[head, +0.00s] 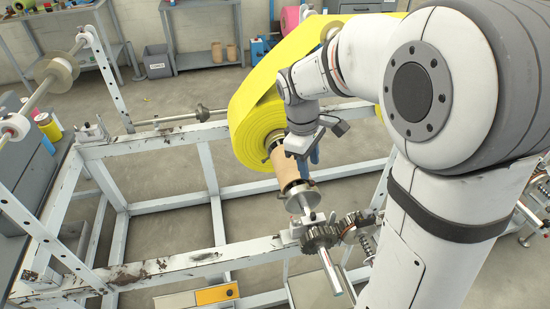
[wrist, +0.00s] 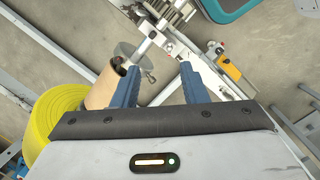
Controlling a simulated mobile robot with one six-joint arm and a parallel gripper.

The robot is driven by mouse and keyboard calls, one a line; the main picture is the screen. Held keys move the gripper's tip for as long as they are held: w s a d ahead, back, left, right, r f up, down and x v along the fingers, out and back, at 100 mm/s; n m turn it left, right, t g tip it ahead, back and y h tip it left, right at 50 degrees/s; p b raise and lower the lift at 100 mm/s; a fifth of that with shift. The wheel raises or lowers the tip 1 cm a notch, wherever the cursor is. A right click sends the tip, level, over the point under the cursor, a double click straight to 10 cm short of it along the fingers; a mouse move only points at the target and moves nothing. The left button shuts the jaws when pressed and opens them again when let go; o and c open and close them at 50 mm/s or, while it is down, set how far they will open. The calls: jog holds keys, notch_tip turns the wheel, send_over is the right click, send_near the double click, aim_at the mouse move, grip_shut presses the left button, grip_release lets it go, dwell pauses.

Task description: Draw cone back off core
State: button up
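The brown cardboard core (head: 287,170) of a big yellow roll (head: 247,128) sits on a shaft across the white frame. The metal cone (head: 302,197), with a round flange, is on that shaft at the core's near end. In the wrist view the flange (wrist: 127,50) shows beyond the core's dark end (wrist: 103,88); how far the cone sits inside is unclear. My gripper (head: 305,155) is beside the core, behind the cone. In the wrist view its blue fingers (wrist: 160,68) are apart with nothing held between them; the left finger overlaps the core's edge.
Gears (head: 322,238) and a shaft end stand on the near rail (head: 190,258), close to the cone. A yellow-fronted box (head: 217,294) lies below.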

jog(key=w+a+f+n+g+h+b, duration=0.1)
jog(key=w+a+f+n+h, duration=0.1)
jog(key=w+a+f+n, duration=0.45)
jog(key=n+h+b, duration=0.1)
jog(key=n+h, duration=0.1)
jog(key=n, duration=0.4)
send_near(279, 195)
jog(key=f, duration=0.2)
jog(key=shift+m+g, duration=0.25)
jog(key=shift+g, duration=0.05)
jog(key=x, duration=0.7)
jog(key=shift+w+d+f+b, duration=0.1)
jog(key=shift+w+d+b, duration=0.1)
jog(key=shift+d+b, duration=0.25)
jog(key=shift+d, duration=0.1)
grip_shut()
jog(key=shift+s, duration=0.1)
